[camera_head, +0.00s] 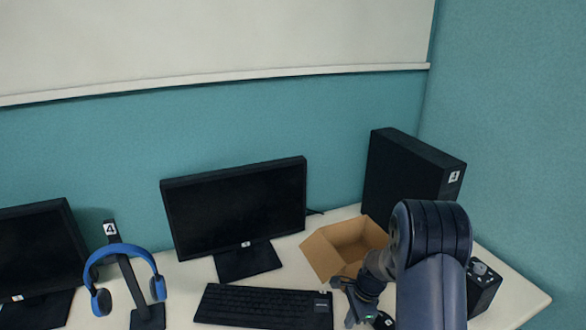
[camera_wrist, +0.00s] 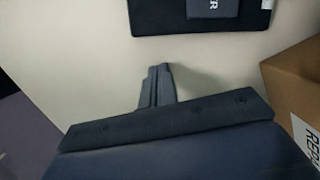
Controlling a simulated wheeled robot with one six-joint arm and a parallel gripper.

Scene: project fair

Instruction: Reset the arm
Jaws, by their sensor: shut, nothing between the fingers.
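My arm reaches in from the lower right of the head view. My gripper (camera_head: 352,308) is low over the desk's front, between the keyboard and a small dark box. In the wrist view my gripper (camera_wrist: 157,86) shows its fingers together with nothing between them. They point over bare pale desk surface.
An open cardboard box (camera_head: 322,254) stands behind the gripper. A black keyboard (camera_head: 255,306) lies left of it. A monitor (camera_head: 236,208), a headphone stand with blue headphones (camera_head: 124,250), a black tower (camera_head: 400,178) and a dark box (camera_head: 482,287) stand on the desk (camera_head: 520,298).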

